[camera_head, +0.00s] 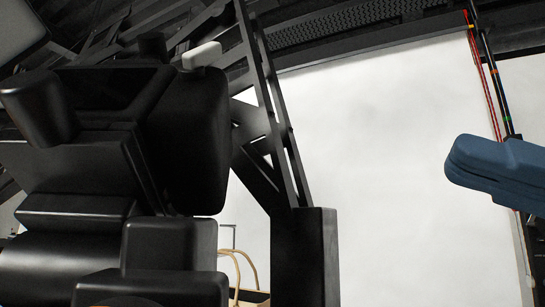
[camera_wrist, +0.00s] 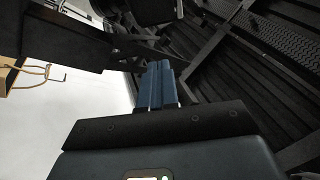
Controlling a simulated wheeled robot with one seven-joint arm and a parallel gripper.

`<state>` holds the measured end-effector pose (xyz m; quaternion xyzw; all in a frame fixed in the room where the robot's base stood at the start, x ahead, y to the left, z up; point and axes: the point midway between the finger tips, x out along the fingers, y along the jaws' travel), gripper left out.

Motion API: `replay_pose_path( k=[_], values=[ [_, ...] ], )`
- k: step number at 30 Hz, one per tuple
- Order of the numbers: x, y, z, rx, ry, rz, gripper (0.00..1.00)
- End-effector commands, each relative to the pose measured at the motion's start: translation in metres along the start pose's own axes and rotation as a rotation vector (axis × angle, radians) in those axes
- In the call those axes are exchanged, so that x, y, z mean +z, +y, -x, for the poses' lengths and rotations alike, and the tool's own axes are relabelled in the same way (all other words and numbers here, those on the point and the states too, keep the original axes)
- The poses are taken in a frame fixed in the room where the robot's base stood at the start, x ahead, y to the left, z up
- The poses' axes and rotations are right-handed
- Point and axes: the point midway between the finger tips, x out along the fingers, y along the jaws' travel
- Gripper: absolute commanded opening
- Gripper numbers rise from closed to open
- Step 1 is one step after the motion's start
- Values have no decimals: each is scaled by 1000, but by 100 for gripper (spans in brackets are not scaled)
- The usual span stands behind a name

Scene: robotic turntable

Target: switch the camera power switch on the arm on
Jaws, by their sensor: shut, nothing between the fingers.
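In the head view a large black camera-like body (camera_head: 187,135) on a dark arm fills the left side. A small pale block (camera_head: 202,55) sits at its top; I cannot tell whether this is the power switch. No switch is clearly readable in either view. My gripper (camera_wrist: 160,68) shows in the wrist view with its blue fingers together and nothing between them. It points toward dark framework, apart from anything I can make out. A blue part of my arm or gripper enters the head view from the right, well apart from the black body.
A black upright post (camera_head: 304,255) and slanted dark bars (camera_head: 268,100) stand right of the black body. A white backdrop (camera_head: 400,150) fills the middle, with open room before it. A thin pole with red cables (camera_head: 490,80) stands at the right.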

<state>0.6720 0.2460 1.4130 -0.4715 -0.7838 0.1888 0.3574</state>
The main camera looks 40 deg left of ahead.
Motion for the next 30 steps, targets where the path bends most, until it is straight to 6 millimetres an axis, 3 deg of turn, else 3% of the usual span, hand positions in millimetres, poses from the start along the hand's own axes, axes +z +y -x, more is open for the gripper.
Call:
replay_pose_path(
  k=[3,6,20,30],
  values=[
    [-2,-26,-11,-51,-78,25,0],
    [-2,-36,-14,-69,-111,34,0],
    [-2,-39,-20,-74,-119,35,0],
    [4,-44,-75,-75,-121,34,0]
  ],
)
